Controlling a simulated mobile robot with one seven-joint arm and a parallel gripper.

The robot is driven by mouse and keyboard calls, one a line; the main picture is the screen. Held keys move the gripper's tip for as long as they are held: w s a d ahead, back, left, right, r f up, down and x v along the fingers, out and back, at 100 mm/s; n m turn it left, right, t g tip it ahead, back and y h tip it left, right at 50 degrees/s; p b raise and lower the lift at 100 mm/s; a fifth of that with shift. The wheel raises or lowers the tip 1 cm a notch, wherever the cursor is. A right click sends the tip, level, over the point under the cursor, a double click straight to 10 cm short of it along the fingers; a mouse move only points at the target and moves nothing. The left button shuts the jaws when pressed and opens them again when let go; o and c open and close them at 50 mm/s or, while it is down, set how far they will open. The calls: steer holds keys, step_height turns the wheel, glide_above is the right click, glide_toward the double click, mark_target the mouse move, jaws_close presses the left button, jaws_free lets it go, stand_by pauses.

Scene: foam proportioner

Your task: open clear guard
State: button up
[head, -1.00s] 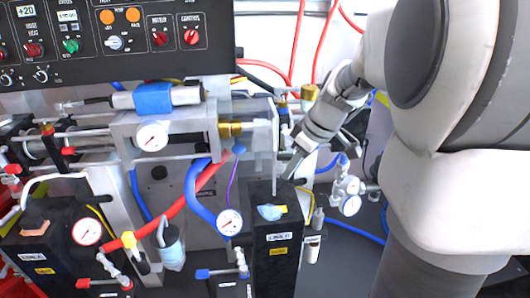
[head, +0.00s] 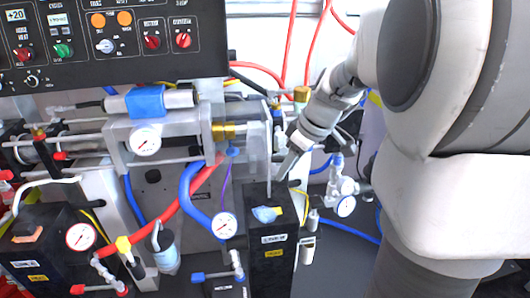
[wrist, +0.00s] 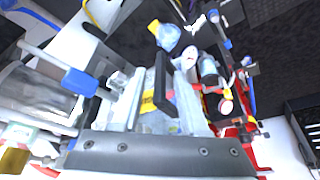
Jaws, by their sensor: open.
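The clear guard (head: 258,141) is a see-through panel at the right end of the pump assembly, beside the brass fitting, in the head view. My gripper (head: 284,174) is just to its right and lower, pointing down and left, with its fingers close to the guard's lower right side. Whether they touch it is unclear. In the wrist view a black upright bar (wrist: 163,80) stands in the middle, between pale see-through strips; it may be the guard's handle. My gripper is open. The guard's right edge is partly hidden by my arm.
A black box (head: 270,245) with a blue knob stands below the guard. A pressure gauge (head: 223,225) and a blue hose (head: 192,192) are to its left. A black control panel (head: 110,40) is above left. Red hoses (head: 288,60) run behind my arm.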

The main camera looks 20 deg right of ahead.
steer(key=p+v, duration=0.5)
steer(key=v, duration=1.1)
steer(key=shift+r, duration=0.2)
steer(key=shift+s, duration=0.15)
steer(key=s+a+f+m+t+h, duration=0.1)
steer(key=s+a+f+m, duration=0.15)
steer(key=s+a, duration=0.4)
steer(key=s+a+f+m+t+h, duration=0.1)
steer(key=s+a+f+m, duration=0.1)
steer(key=s+a+m, duration=0.35)
step_height(320, 180, up, 18)
steer(key=a+n+p, duration=0.1)
steer(key=p, duration=1.7)
steer(key=shift+s+a, duration=0.3)
steer(key=shift+a, duration=0.05)
steer(key=shift+f, duration=0.2)
